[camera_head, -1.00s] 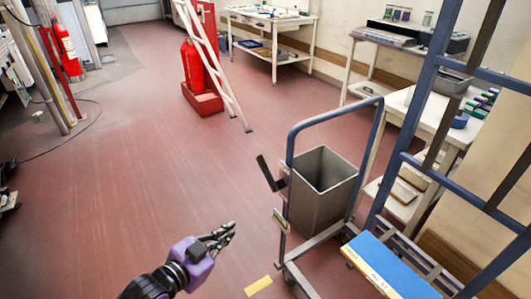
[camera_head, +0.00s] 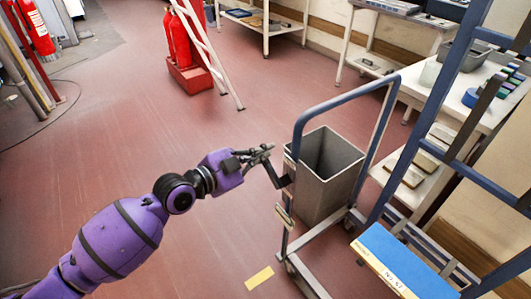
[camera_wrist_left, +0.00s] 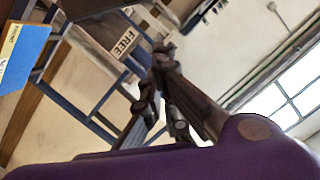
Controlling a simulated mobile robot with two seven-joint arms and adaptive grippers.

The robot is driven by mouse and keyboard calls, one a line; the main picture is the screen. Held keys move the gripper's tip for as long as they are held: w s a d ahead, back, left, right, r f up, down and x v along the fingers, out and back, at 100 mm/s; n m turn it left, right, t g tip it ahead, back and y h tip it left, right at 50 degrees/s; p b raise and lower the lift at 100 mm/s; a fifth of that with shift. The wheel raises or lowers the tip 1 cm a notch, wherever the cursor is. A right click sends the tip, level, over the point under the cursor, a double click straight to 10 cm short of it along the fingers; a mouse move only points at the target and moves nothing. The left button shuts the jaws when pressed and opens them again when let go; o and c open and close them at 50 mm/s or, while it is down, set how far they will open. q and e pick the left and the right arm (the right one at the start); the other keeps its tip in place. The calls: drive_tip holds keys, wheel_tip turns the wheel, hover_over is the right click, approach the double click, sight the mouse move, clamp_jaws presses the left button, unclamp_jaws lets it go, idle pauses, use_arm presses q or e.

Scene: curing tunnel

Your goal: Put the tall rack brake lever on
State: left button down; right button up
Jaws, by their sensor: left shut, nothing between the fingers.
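The dark brake lever (camera_head: 271,175) sticks up and to the left from a bracket on the left post of a low blue hooped frame (camera_head: 299,135). My left gripper (camera_head: 268,151) is shut and empty, its fingertips at the lever's upper end. I cannot tell whether they touch it. The tall blue rack (camera_head: 408,150) stands to the right. In the left wrist view my left gripper (camera_wrist_left: 160,55) has its fingers together, with blue rack bars (camera_wrist_left: 97,103) behind; the lever cannot be made out there. My right gripper is out of view.
A grey bin (camera_head: 325,190) stands inside the hooped frame. A blue-topped box (camera_head: 392,258) is at the lower right. A white ladder (camera_head: 212,60) and red extinguishers (camera_head: 180,40) stand further back.

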use_arm(q)
drive_tip(key=w+f, duration=0.2)
drive_tip(key=w+d+f+b, duration=0.1)
drive_tip(key=w+f, duration=0.1)
drive_tip(key=shift+w+d, duration=0.1)
drive_tip(key=shift+w, duration=0.05)
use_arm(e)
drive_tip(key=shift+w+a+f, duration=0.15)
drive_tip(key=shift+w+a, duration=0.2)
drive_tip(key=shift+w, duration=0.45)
use_arm(q)
drive_tip(key=shift+d, duration=0.1)
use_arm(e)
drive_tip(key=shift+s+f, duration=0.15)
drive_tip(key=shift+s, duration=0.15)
